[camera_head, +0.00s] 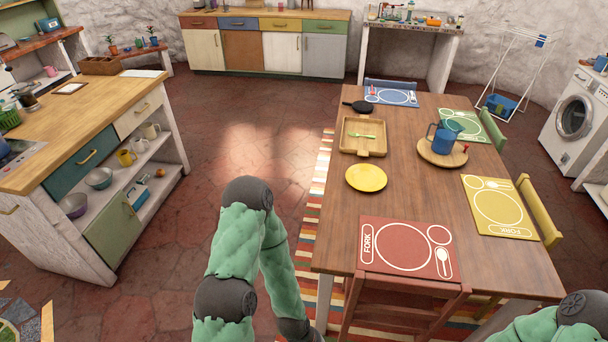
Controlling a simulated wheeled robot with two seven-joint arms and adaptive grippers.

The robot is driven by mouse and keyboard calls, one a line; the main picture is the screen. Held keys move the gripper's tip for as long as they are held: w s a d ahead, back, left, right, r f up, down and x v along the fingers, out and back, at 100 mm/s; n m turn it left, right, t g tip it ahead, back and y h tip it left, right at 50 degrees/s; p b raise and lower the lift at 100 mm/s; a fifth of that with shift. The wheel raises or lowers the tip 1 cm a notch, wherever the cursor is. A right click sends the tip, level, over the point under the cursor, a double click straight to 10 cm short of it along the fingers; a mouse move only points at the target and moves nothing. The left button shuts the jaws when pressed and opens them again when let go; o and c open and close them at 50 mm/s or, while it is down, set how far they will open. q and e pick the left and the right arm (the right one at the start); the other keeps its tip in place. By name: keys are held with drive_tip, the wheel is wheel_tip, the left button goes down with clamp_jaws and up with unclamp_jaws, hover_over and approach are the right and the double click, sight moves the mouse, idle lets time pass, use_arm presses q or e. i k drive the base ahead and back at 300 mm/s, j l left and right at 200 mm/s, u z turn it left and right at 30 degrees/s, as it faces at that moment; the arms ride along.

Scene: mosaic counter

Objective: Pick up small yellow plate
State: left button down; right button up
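The small yellow plate (366,178) lies flat on the wooden dining table (400,201), near its left edge. It sits between the wooden tray and the red placemat, with nothing on it. My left arm, with green covers and dark joints, rises at the lower middle, left of the table, and bends back down. Its gripper is not visible. Only a green and dark part of my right arm shows at the bottom right corner, and its gripper is out of view too.
A wooden tray (350,150) with a green utensil and a black pan (360,106) lie beyond the plate. A blue pitcher (442,137) stands on a round board (427,156). A red placemat (375,231) lies nearer; a red chair (395,301) stands at the near edge.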

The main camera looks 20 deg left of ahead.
sight(367, 177)
drive_tip(key=i+l+u, duration=0.1)
drive_tip(key=l+u, duration=0.35)
drive_tip(key=i+l+u, duration=0.1)
drive_tip(key=l+u, duration=0.15)
drive_tip(key=u, duration=0.2)
drive_tip(key=l+u, duration=0.7)
drive_tip(key=u, duration=0.25)
